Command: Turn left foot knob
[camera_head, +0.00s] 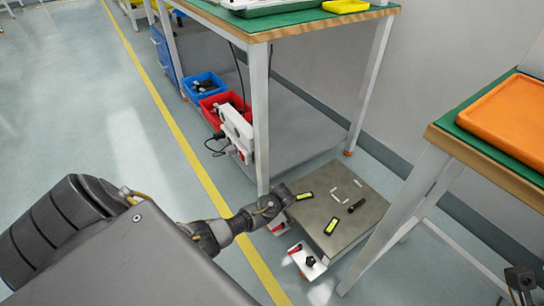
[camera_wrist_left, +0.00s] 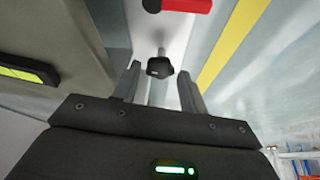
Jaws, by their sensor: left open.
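The left foot knob (camera_wrist_left: 160,67) is a small black lobed knob on a metal stem, in front of a white foot bracket (camera_wrist_left: 172,35) with a red lever (camera_wrist_left: 185,5). In the left wrist view it shows between the two fingers of my open left gripper (camera_wrist_left: 159,88); I cannot tell whether they touch it. In the head view my left gripper (camera_head: 278,203) is at the near left corner of a low platform (camera_head: 328,205), over a partly hidden white and red foot (camera_head: 279,226). What seems my right gripper (camera_head: 522,284) is at the bottom right, its fingers unclear.
Another white foot with a black knob (camera_head: 310,262) sits at the platform's near corner. Yellow-marked black items (camera_head: 305,196) lie on top. A table leg (camera_head: 259,120) stands just behind my left gripper. An orange tray (camera_head: 510,120) is on the right table. Floor on the left is clear.

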